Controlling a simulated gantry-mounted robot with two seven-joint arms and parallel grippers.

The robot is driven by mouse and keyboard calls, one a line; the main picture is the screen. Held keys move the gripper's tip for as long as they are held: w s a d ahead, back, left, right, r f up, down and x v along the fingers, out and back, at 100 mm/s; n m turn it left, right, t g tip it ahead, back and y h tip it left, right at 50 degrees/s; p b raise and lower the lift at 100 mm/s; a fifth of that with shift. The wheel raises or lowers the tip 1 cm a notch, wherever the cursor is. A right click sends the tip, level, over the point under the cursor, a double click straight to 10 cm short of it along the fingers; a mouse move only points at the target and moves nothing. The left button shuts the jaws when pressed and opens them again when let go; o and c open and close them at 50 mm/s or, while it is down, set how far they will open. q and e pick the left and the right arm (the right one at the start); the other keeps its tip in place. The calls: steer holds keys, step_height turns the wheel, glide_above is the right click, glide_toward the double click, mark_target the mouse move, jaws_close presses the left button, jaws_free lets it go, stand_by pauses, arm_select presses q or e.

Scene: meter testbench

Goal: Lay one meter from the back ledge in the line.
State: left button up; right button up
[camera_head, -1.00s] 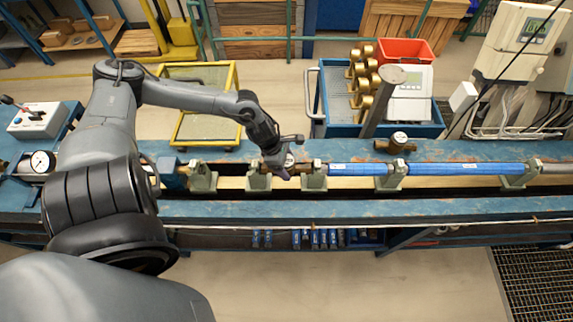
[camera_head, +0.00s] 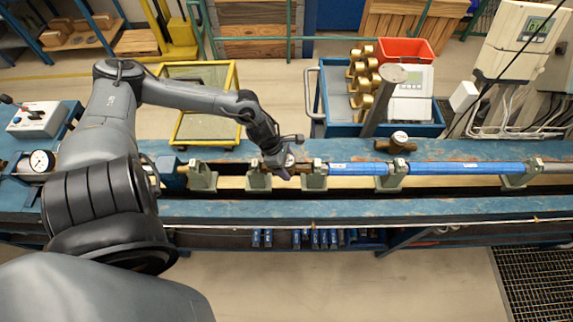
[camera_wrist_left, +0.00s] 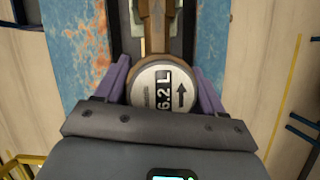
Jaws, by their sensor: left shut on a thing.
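My left gripper (camera_head: 281,170) is shut on a brass meter (camera_head: 289,160) with a round white dial. It is over the line, between two grey-green supports (camera_head: 259,179) (camera_head: 314,178). In the left wrist view, the purple fingers (camera_wrist_left: 160,95) are on either side of the meter's dial (camera_wrist_left: 156,86), which reads 6.2 L beside a black arrow. I cannot tell whether the meter rests on the line. A second brass meter (camera_head: 398,143) with a white top stands on the back ledge (camera_head: 450,148), right of the gripper. My right gripper is not in view.
Blue pipes (camera_head: 352,169) (camera_head: 455,168) lie in the line to the right on further supports. A blue cart (camera_head: 320,95) behind the bench holds several brass meters (camera_head: 362,75) and a red bin (camera_head: 405,50). A grey post (camera_head: 380,105) rises behind the ledge. A pressure gauge (camera_head: 41,163) is at left.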

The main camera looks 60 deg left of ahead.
arm_select(q)
steer(key=shift+f, duration=0.1)
stand_by(0.3)
steer(key=o, duration=1.7)
steer(key=shift+c, duration=0.2)
steer(key=shift+o, duration=0.4)
steer(key=shift+r+p, duration=3.4)
steer(key=shift+r, duration=1.1)
